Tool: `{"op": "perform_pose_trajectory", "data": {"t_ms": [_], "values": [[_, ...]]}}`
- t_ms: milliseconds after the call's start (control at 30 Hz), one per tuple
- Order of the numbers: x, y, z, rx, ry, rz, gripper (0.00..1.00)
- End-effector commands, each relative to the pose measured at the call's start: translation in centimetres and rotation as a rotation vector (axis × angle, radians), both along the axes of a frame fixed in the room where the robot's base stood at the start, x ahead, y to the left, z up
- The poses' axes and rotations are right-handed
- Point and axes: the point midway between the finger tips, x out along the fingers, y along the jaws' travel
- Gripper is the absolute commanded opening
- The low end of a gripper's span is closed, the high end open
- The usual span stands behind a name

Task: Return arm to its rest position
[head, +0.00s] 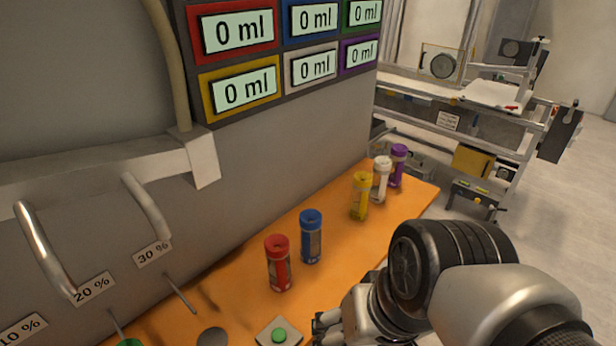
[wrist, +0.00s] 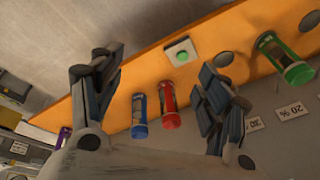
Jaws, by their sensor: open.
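My gripper (wrist: 158,100) is open and empty in the wrist view, its two fingers wide apart above the orange shelf. In the head view my arm reaches in from the lower right, and the gripper (head: 325,325) is partly cut off at the bottom edge, close to the green button (head: 279,335). In the wrist view a blue bottle (wrist: 139,115) and a red bottle (wrist: 169,105) show between the fingers, apart from them. In the head view the red bottle (head: 279,263) and blue bottle (head: 311,237) stand upright on the shelf (head: 330,262).
Yellow (head: 360,196), white (head: 381,180) and purple (head: 399,165) bottles stand farther along the shelf. Metal handles (head: 45,250) and display panels (head: 238,33) reading 0 ml are on the wall. A bench (head: 450,110) stands behind.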

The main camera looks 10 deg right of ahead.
Motion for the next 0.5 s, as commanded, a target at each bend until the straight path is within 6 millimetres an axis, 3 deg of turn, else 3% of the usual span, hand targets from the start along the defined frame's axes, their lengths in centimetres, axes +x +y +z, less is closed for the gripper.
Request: {"op": "perform_pose_trajectory", "data": {"t_ms": [200,500], "values": [[0.1,-2.0,1.8,-0.152,-0.148,0.096,0.69],[0.1,-2.2,1.9,-0.161,-0.152,0.1,0.69]]}}
